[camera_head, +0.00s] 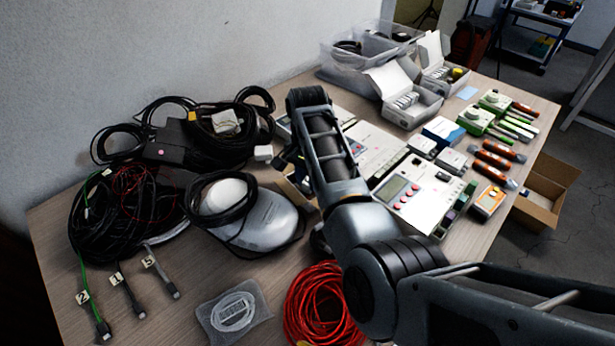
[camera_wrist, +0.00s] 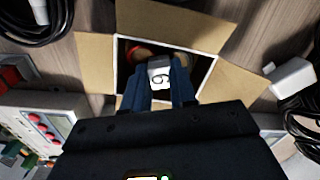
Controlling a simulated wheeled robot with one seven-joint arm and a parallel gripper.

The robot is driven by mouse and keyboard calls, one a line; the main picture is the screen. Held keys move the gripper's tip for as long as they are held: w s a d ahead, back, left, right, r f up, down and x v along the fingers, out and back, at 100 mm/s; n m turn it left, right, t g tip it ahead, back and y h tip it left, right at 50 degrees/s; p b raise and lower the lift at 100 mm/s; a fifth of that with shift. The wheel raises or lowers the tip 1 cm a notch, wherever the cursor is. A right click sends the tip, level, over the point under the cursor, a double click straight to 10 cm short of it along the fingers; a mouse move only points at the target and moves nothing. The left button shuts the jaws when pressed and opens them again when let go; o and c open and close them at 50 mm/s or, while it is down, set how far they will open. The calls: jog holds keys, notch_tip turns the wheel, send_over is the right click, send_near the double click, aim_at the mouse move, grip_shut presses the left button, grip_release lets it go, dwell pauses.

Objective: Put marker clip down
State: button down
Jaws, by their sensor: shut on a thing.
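The marker clip (camera_wrist: 159,75) is a small white piece with a dark numeral that looks like a 6 or 9. In the wrist view my gripper (camera_wrist: 162,82) has its two dark blue fingers shut on it. The clip is over the opening of a small cardboard box (camera_wrist: 98,52) with its flaps spread. The box's inside is dark, with reddish round things partly visible behind the fingers. I cannot tell how high the clip is above the bottom. In the head view my arm hides the clip and most of the box.
A white plug-like block (camera_wrist: 292,78) and black cables lie to the right of the box in the wrist view. A device with red buttons (camera_wrist: 42,122) is at left. In the head view, a grey headset-like case (camera_head: 262,222) and red cable coil (camera_head: 318,308) crowd the table.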

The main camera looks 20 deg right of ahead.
jog(key=shift+f, duration=0.1)
jog(key=c, duration=0.9)
grip_release()
notch_tip(320, 180, up, 12)
jog(key=shift+b, duration=0.3)
